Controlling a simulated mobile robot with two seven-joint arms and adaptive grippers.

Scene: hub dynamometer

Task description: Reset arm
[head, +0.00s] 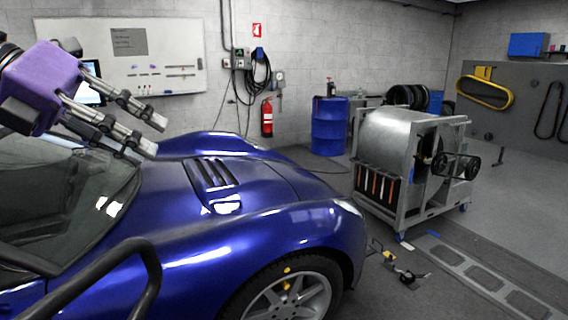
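My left gripper (154,136), with a purple body and silver jointed fingers, reaches in from the upper left. Its two fingers stand apart with an empty gap between them, so it is open. In the picture it is in front of the blue car's windshield and hood edge; its exact height above the car cannot be told. My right gripper is not in view.
A blue sports car (265,185) fills the lower left. A metal-framed drum machine (400,150) stands at right, with a blue barrel (329,127) behind it. A whiteboard (160,75) and fire extinguisher (267,116) are on the back wall. Small yellow-and-black items (403,272) lie on the floor.

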